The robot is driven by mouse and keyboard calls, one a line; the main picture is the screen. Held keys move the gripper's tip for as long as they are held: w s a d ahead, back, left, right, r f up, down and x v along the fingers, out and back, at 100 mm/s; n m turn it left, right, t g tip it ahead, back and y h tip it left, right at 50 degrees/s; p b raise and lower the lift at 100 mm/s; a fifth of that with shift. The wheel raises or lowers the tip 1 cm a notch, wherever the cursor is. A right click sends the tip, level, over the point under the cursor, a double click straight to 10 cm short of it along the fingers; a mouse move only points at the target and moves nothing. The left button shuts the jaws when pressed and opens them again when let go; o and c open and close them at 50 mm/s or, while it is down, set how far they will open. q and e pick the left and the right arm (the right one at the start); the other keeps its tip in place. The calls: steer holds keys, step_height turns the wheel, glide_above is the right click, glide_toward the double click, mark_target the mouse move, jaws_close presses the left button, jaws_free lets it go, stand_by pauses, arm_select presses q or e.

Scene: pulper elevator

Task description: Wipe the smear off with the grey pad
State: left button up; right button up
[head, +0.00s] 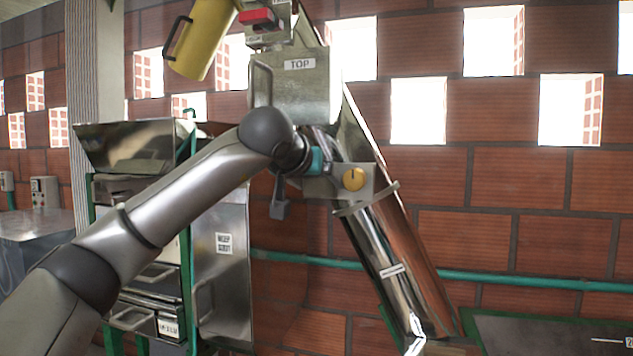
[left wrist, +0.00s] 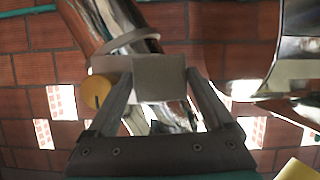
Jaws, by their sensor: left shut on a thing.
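My left gripper (left wrist: 161,98) is shut on the grey pad (left wrist: 160,78), a plain square block between its two fingers in the left wrist view. In the head view my left arm reaches to the upper part of a slanted shiny metal tube (head: 368,235); the fingers and pad cannot be made out there. The tube also shows behind the pad in the left wrist view (left wrist: 118,22). I cannot tell whether the pad touches anything. I cannot make out the smear; bright reflections streak the tube. My right gripper is not in view.
A yellow knob (head: 354,179) on a metal plate sits right beside the gripper. Above are a metal box marked TOP (head: 292,93) and a tilted yellow jug (head: 203,38). A steel cabinet (head: 222,265) stands left. A green pipe (head: 540,281) runs along the brick wall.

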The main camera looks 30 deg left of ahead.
arm_select(q)
steer(key=shift+r, duration=0.1)
stand_by(0.7)
steer(key=shift+s+d, duration=0.15)
steer(key=shift+s, duration=0.35)
steer(key=shift+s+d+b, duration=0.25)
steer(key=shift+s+b, duration=0.1)
steer(key=shift+s, duration=0.65)
steer(key=shift+s+d+b, duration=0.2)
steer(key=shift+s+b, duration=0.1)
steer(key=shift+s, duration=0.65)
